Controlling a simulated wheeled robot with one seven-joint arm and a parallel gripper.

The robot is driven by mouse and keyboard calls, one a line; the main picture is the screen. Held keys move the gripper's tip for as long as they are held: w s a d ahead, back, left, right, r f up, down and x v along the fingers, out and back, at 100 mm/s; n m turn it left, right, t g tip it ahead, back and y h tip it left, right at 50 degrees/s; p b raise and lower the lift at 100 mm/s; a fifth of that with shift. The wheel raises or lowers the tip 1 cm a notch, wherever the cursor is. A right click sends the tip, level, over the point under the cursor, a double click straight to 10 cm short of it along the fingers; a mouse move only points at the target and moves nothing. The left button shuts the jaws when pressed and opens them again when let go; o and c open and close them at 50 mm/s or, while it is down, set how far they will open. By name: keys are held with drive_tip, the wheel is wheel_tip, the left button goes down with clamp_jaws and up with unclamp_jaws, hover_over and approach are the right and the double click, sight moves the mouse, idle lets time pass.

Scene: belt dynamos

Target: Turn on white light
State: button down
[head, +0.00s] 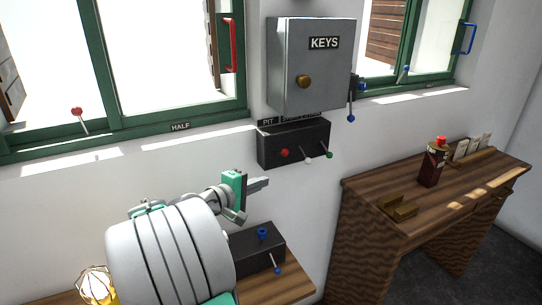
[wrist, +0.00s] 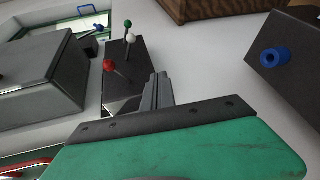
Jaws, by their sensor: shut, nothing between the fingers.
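A dark switch box (head: 290,138) is on the wall below the grey KEYS cabinet. It carries a red-knobbed lever (head: 284,153), a white-knobbed lever (head: 308,160) and a green-knobbed lever (head: 330,155), left to right. In the wrist view the red knob (wrist: 109,65) is nearest, with the white knob (wrist: 131,38) and green knob (wrist: 128,23) beyond it. My gripper (head: 266,183) is shut and empty, below and left of the box in the head view. Its fingertips (wrist: 160,78) appear beside the box in the wrist view, apart from the knobs. No lit white light shows.
The KEYS cabinet (head: 310,70) has a blue-knobbed lever (head: 351,118) at its right. A lower dark box (head: 255,250) with blue controls sits on a wooden surface behind my arm. A yellow caged lamp (head: 95,285) is lower left.

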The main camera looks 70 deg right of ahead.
sight(304, 155)
drive_tip(key=s+d, duration=0.2)
drive_tip(key=d, duration=0.1)
drive_tip(key=s+d+r+g+p, duration=0.1)
drive_tip(key=s+d, duration=0.1)
drive_tip(key=d, duration=0.2)
drive_tip(key=s+d+r+g+h+p, duration=0.1)
drive_tip(key=s+d, duration=0.1)
drive_tip(key=d, duration=0.2)
drive_tip(key=shift+s, duration=0.35)
drive_tip(key=shift+a, duration=0.1)
